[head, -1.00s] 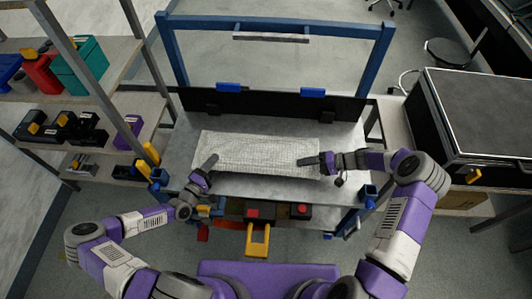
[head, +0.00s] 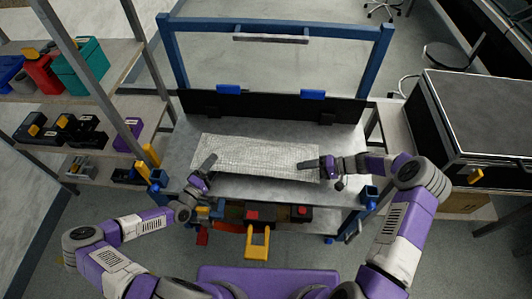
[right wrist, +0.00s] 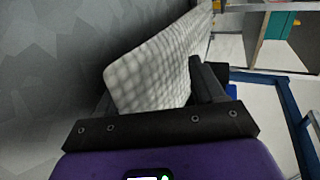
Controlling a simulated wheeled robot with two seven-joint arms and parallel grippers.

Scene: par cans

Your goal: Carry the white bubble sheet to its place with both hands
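The white bubble sheet (head: 255,155) is a long pale textured strip, spread flat and level over the grey top of the blue-framed workbench (head: 300,192). Whether it touches the bench top is hard to tell. My left gripper (head: 211,160) is at the sheet's left end, one finger over it. My right gripper (head: 306,164) is at its right end. In the right wrist view, the sheet (right wrist: 155,70) runs between the fingers of my right gripper (right wrist: 150,80), one finger in front and the other mostly behind it. Both grippers look closed on the sheet; the left one's grip is small.
A black panel (head: 270,104) with blue clips stands along the bench's back. Shelves (head: 100,55) with boxes and tools are at the left. A black-topped case (head: 480,110) stands at the right. Tools and a yellow-handled item (head: 257,245) are under the bench front.

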